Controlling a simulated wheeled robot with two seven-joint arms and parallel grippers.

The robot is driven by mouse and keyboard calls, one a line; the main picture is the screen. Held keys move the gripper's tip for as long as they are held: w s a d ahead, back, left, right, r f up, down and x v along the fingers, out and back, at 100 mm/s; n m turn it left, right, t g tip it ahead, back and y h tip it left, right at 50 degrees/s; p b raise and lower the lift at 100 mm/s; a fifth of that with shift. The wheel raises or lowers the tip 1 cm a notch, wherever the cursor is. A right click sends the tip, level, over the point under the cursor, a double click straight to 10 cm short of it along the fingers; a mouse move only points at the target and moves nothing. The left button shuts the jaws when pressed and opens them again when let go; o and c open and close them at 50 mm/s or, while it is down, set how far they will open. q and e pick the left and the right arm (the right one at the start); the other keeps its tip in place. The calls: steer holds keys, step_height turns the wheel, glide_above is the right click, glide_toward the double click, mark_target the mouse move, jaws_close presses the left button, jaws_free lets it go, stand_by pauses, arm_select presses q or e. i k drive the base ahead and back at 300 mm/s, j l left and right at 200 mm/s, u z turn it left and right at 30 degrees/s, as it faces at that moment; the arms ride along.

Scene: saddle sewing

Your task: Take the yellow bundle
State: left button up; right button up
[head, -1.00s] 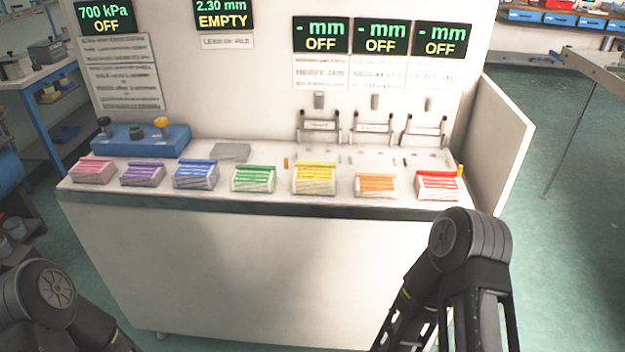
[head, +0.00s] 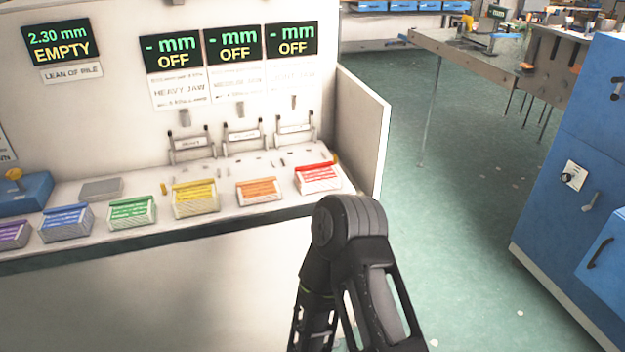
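The yellow bundle (head: 195,199) sits near the front edge of the white bench in the head view, left of centre. It is a small block with a yellow top and pale layered sides. The green bundle (head: 132,212) is to its left and the orange bundle (head: 257,191) to its right. One black arm of mine shows at the lower middle, in front of the bench and to the right of the yellow bundle. Neither gripper's fingers are in the picture.
The white bench (head: 200,290) also carries a red bundle (head: 318,178), a blue bundle (head: 66,222) and a grey plate (head: 101,189). A white side panel (head: 362,135) closes its right end. A blue cabinet (head: 570,200) stands at right, with open green floor between.

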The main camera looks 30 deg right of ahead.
mark_target(194, 198)
steer(key=i+l+z, duration=0.1)
steer(key=z, duration=0.3)
steer(key=i+l+z, duration=0.15)
steer(key=z, duration=0.2)
steer(key=i+l+z, duration=0.1)
steer(key=z, duration=0.3)
steer(key=i, duration=0.05)
